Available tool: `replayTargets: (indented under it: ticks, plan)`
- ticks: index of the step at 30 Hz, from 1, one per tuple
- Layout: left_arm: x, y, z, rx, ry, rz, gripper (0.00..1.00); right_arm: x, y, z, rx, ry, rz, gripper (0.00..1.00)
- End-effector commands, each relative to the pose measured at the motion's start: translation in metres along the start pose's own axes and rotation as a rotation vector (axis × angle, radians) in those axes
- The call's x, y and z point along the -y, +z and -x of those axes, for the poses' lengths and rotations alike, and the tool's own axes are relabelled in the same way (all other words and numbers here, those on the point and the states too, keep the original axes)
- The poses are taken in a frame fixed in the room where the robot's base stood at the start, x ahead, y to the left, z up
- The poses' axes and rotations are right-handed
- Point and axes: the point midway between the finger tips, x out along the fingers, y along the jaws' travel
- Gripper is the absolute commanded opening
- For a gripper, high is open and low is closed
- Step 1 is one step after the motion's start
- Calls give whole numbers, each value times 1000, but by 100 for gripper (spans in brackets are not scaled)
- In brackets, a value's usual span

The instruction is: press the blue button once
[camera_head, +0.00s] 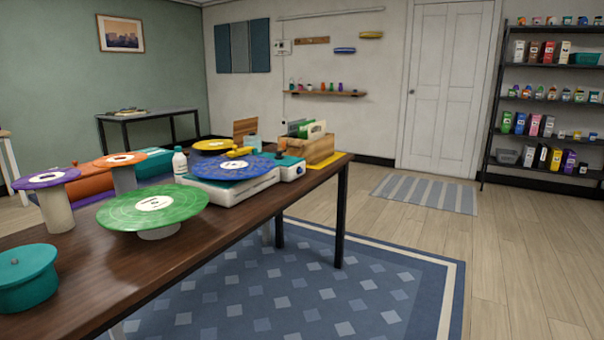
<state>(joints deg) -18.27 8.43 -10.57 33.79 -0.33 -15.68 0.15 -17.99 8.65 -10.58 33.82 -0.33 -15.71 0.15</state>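I cannot clearly make out a separate blue button. A blue disc (222,171) with a white centre label lies on a white, flat base unit (240,188) on the dark wooden table (150,262). Just right of it stands a small white box with a teal top (289,165). A small dark and orange part sits on or behind that box, too small to identify. Neither of my grippers is in view.
A green disc (125,212) on a low stand, purple (30,182) and orange (105,162) discs on pedestals, a teal lidded pot (27,280), a white bottle (179,161) and a wooden crate (318,150) crowd the table. Floor and blue rug (300,300) at right are clear.

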Motion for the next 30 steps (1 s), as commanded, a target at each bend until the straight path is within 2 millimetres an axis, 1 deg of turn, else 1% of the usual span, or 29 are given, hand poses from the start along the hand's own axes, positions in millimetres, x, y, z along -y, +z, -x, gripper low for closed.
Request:
replayTargets:
  ticks: [1, 2, 3, 5, 6, 8, 9, 16, 30]
  plan:
    - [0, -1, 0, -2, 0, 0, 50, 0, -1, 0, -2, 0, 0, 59]
    - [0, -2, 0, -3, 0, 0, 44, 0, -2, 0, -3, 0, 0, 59]
    - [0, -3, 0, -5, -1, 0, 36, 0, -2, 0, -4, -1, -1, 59]
    - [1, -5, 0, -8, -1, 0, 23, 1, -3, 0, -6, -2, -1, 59]
    - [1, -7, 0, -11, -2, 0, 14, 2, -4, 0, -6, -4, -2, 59]
    - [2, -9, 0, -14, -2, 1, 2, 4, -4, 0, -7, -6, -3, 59]
    - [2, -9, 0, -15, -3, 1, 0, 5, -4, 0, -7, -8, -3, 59]
    - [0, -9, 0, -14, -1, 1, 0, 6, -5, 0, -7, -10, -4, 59]
    - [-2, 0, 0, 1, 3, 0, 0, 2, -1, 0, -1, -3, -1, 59]
